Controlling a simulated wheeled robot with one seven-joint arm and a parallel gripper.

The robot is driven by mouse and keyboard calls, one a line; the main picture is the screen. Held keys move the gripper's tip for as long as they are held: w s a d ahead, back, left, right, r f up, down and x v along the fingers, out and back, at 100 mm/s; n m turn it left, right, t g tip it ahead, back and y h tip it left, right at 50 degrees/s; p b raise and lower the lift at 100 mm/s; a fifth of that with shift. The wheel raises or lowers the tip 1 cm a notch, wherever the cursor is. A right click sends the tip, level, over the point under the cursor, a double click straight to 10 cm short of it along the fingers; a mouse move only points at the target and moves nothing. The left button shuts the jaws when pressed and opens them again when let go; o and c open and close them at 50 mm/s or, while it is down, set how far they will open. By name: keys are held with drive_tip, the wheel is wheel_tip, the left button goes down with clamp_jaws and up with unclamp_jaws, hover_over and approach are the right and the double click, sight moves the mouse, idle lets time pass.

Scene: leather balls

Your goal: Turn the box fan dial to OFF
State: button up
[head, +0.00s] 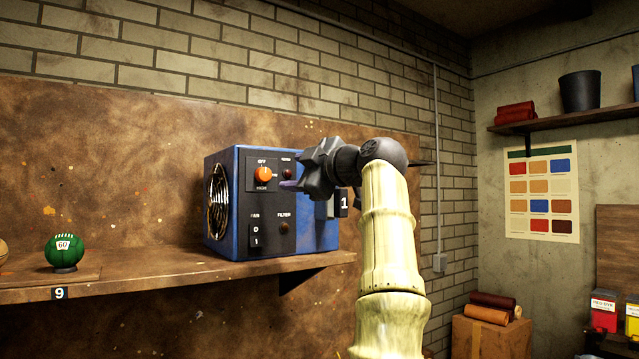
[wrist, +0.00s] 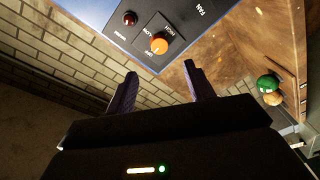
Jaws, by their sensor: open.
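The blue box fan (head: 222,164) stands on the wall shelf, its black control panel facing out. Its round orange dial (head: 264,174) is near the panel's top, with an OFF label above it. In the wrist view the orange dial (wrist: 159,43) shows beyond my fingertips, roughly between their lines, with OFF, LOW and HIGH lettering around it. The dial's pointer is too small to read. My gripper (head: 289,184) is just right of the dial in the head view; in the wrist view my gripper (wrist: 162,82) is open and empty, its fingers apart from the dial.
A dark red lamp (wrist: 130,18) and a rocker switch (head: 255,236) share the panel. A green ball (head: 65,251) sits on the wooden shelf (head: 130,284) to the left, with bare shelf between it and the fan. A brick wall is behind.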

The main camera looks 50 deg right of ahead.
drive_tip(key=s+b, duration=0.1)
drive_tip(key=s, duration=0.5)
drive_tip(key=shift+s+a, duration=0.3)
drive_tip(key=shift+a, duration=0.05)
drive_tip(key=shift+w, duration=0.1)
